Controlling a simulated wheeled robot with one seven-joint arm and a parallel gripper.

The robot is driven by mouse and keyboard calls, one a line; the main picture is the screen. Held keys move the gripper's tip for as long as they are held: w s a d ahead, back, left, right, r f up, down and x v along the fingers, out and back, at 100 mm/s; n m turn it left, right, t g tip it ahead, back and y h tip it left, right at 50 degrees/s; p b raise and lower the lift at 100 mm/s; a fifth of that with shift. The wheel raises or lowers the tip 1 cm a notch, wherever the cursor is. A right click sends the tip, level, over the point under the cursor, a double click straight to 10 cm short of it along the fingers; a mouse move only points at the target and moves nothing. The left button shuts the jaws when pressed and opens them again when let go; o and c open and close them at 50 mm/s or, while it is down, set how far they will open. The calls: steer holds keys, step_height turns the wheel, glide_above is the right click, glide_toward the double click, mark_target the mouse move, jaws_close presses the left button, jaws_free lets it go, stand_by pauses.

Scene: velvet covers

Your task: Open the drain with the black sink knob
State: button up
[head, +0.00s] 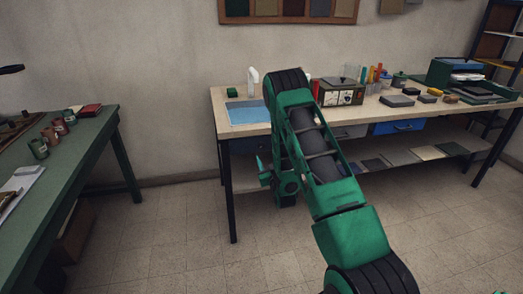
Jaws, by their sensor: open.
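A light-blue rectangular area (248,112), which may be the sink basin, is at the left end of the wooden-topped bench (222,100). A white upright fitting, perhaps a tap (253,80), stands behind it. I cannot make out a black sink knob; my raised green and black arm covers part of the bench just right of the blue area. My gripper (263,170) is small and partly hidden, low in front of the bench's left part, below the top. It is open, and nothing shows in it.
A small green block (232,92) lies behind the blue area. A dial box (342,92), bottles and dark blocks fill the bench's right side. A blue drawer (398,126) sits under the top. A green table (75,150) stands at left; tiled floor (165,240) between is clear.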

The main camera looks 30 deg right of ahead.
mark_target(262, 146)
steer(key=x, duration=0.9)
steer(key=shift+w, duration=0.1)
steer(key=c, duration=1.1)
